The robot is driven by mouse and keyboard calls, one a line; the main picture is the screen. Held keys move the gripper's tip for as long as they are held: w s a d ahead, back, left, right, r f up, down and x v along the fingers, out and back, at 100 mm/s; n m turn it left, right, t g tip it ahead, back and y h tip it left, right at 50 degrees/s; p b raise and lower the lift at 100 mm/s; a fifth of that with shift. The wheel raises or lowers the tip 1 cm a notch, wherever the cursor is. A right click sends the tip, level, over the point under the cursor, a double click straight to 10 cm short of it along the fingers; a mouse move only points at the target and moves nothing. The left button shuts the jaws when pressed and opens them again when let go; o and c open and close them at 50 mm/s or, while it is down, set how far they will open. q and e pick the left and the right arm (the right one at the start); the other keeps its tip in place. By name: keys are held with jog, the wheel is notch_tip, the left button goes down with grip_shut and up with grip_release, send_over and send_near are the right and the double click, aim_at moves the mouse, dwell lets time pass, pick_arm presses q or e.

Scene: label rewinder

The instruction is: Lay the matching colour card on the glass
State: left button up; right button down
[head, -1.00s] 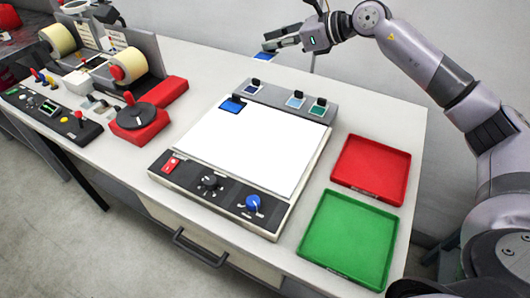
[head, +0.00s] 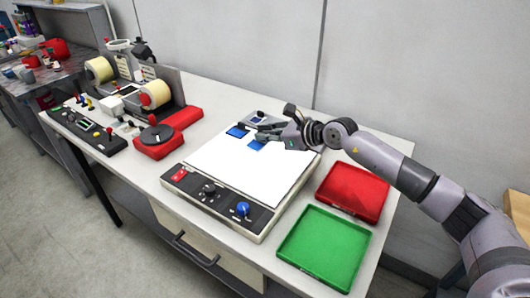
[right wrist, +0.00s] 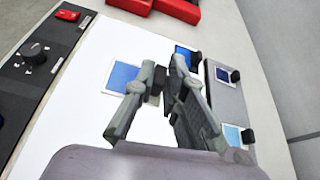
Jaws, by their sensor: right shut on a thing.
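My right gripper (head: 262,131) is over the far part of the white glass (head: 235,170). It is shut on the dark grip of a blue colour card (head: 256,144). In the right wrist view this card (right wrist: 122,77) lies flat, white-edged, at or just above the glass; I cannot tell if it touches. Another blue patch (head: 237,131) lies close by at the glass's far left corner, and it shows partly behind the fingers in the wrist view (right wrist: 184,50). The card rack (right wrist: 222,98) holds a dark blue card (right wrist: 222,75) and a light blue card (right wrist: 232,135). My left gripper is out of view.
A red tray (head: 351,191) and a green tray (head: 325,247) stand right of the light panel. Its control strip (head: 215,195) has a red switch and two knobs. The label rewinder (head: 135,95) stands to the left. The near glass is clear.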

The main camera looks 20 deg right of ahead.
aim_at(265, 163)
notch_tip(265, 163, down, 4)
jog(key=shift+r, duration=0.25)
notch_tip(265, 163, down, 4)
jog(key=shift+r, duration=0.25)
jog(key=shift+f, duration=0.3)
jog(key=c, duration=2.1)
grip_release()
jog(key=shift+f, duration=0.25)
jog(key=o, duration=0.5)
jog(key=shift+c, duration=0.2)
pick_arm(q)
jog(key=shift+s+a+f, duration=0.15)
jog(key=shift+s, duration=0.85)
pick_arm(e)
jog(key=shift+r, duration=0.1)
